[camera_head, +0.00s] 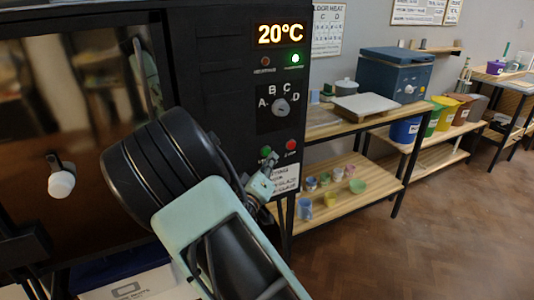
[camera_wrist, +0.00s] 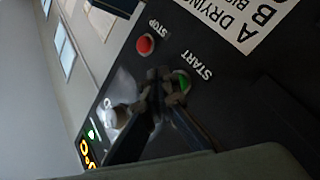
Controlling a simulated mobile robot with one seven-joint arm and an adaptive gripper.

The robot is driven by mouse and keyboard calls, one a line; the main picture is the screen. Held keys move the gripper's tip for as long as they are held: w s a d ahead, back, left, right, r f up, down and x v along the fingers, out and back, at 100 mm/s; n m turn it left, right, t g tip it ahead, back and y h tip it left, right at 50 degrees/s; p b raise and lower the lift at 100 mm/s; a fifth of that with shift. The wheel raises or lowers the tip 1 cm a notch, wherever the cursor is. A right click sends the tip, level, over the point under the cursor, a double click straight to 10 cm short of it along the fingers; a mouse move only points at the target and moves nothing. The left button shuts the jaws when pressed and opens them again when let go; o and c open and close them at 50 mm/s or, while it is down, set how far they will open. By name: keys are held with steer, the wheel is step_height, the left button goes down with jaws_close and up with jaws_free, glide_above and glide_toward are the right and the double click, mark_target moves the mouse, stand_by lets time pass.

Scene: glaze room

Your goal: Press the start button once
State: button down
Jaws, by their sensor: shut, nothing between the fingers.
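The start button (camera_wrist: 185,82) is green and sits beside the word START on a dark panel in the wrist view. In the head view, the green button (camera_head: 265,151) shows just above my gripper (camera_head: 264,180). My gripper (camera_wrist: 160,76) is shut and empty. In the wrist view its fingertips overlap the button's edge; I cannot tell whether they touch it. The red stop button (camera_wrist: 145,44) is close by, and also shows in the head view (camera_head: 291,145).
A selector knob (camera_head: 281,106) marked A to D is above the buttons. The display (camera_head: 281,34) reads 20°C, with a lit green lamp (camera_head: 296,58) below it. A glass door (camera_head: 80,120) with a white handle knob (camera_head: 61,184) is left. A wooden shelf (camera_head: 335,200) stands right.

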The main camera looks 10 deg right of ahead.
stand_by(0.4)
steer(key=shift+w+a, duration=0.1)
steer(key=shift+w, duration=0.3)
steer(key=shift+w+a, duration=0.15)
steer(key=shift+w, duration=0.3)
stand_by(0.6)
steer(key=shift+s, duration=0.1)
steer(key=shift+s+d, duration=0.25)
steer(key=shift+s, duration=0.5)
steer(key=shift+s, duration=0.1)
steer(key=shift+s+d+p, duration=0.15)
steer(key=shift+s+d, duration=0.1)
steer(key=shift+s, duration=0.5)
steer(key=shift+s+d+p, duration=0.15)
steer(key=shift+s+d, duration=0.1)
steer(key=shift+s, duration=0.55)
steer(key=shift+s+d+p, duration=0.15)
steer(key=shift+s+d, duration=0.1)
steer(key=shift+s, duration=0.5)
